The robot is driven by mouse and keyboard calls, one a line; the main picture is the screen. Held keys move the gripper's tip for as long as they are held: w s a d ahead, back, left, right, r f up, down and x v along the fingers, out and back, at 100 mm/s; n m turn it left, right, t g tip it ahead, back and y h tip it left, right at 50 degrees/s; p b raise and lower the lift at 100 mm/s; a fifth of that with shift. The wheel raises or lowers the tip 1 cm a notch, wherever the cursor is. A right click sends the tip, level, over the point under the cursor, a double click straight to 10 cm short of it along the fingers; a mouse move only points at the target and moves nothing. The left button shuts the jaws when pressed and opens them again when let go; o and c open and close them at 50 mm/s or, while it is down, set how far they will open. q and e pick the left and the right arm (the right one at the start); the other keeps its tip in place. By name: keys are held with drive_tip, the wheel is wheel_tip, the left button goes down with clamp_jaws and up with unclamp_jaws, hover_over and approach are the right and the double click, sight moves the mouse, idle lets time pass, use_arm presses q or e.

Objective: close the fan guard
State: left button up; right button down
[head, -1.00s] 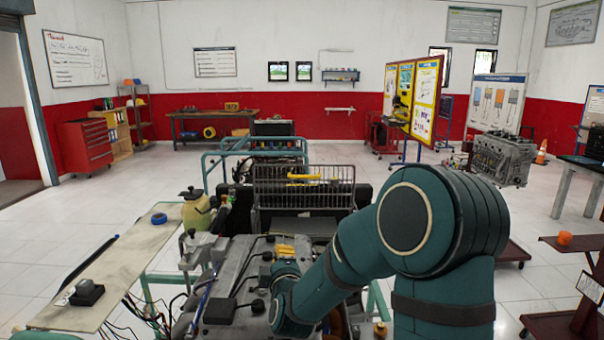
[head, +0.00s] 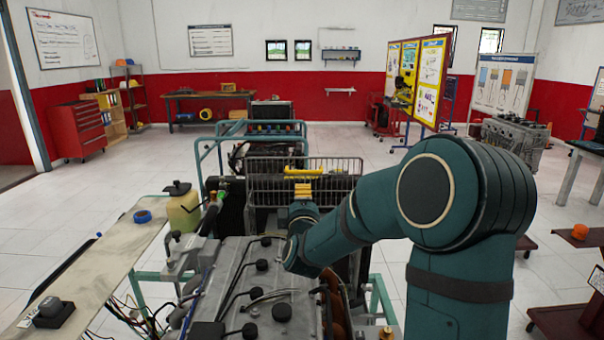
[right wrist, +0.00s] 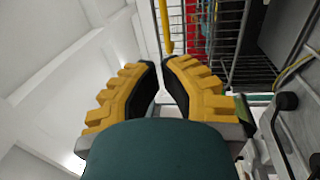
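The fan guard (head: 262,185) is a grey wire grille with a yellow handle (head: 300,172), in front of a dark radiator in the head view. Whether it is fully upright or tilted is hard to tell. My right gripper (head: 304,188) has yellow fingers and is just below the handle in the head view. In the right wrist view the gripper (right wrist: 161,66) is partly open, with a narrow empty gap between its black pads. The handle (right wrist: 165,28) is ahead of the fingertips, apart from them, and the guard's wires (right wrist: 232,45) are to the right. My left gripper is out of view.
The engine (head: 260,280), with hoses and black caps, is below my right arm. A side board (head: 100,262) at left carries a blue tape roll (head: 142,216), and a yellowish bottle (head: 183,208) stands beside it. A green tube frame (head: 215,150) surrounds the radiator area.

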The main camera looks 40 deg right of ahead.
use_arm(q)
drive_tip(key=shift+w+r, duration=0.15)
use_arm(e)
drive_tip(key=x, duration=1.1)
